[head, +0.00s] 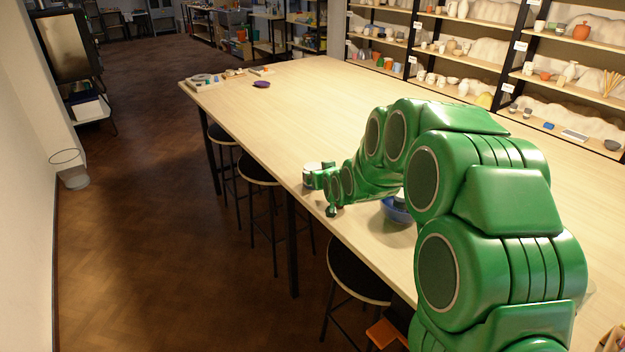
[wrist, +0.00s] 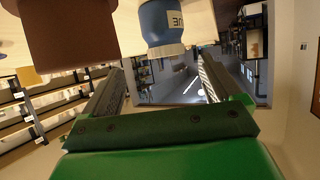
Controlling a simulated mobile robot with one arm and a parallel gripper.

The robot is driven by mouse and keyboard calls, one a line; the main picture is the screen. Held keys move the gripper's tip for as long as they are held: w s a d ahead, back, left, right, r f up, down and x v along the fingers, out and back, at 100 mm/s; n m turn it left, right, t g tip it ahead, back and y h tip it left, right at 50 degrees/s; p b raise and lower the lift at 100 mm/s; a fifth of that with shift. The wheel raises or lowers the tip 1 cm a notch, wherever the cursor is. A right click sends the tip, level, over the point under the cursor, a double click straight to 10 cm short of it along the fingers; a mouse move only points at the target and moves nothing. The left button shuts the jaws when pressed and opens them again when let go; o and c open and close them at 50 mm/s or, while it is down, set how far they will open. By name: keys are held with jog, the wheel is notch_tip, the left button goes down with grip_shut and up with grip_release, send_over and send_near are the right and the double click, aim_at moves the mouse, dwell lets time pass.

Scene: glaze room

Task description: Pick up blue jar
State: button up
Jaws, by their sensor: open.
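The blue jar (wrist: 163,24) is in the wrist view at the top centre, with a pale lid and a label with dark letters. The wrist picture looks inverted, so the lid points down in it. My gripper (wrist: 160,64) is open, its two fingers apart with nothing held between them. The jar appears beyond the fingertips, roughly in line with the gap. In the head view my gripper (head: 329,193) is low over the table's left edge. A small white-topped container (head: 312,174) stands close by it; I cannot tell whether it is the blue jar.
A brown object (wrist: 65,30) is beside the blue jar in the wrist view. A blue bowl (head: 397,211) is partly hidden behind my arm. The long table (head: 300,110) is mostly clear, with a purple dish (head: 261,84) at its far end. Stools (head: 257,168) stand along the left edge.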

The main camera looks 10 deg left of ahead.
aim_at(312, 167)
jog(key=shift+w+a+f, duration=0.2)
jog(key=shift+w+a, duration=0.2)
jog(key=shift+a, duration=0.2)
jog(key=shift+w+a+t, duration=0.15)
jog(key=shift+w+t, duration=0.15)
jog(key=shift+f+x, duration=0.2)
jog(key=shift+x, duration=1.4)
jog(key=shift+f+x, duration=0.25)
jog(key=shift+x, duration=1.35)
jog(key=shift+w+a, duration=0.15)
jog(key=shift+w, duration=0.1)
jog(key=shift+c, duration=0.3)
jog(key=c, duration=1.2)
jog(key=shift+o, duration=0.2)
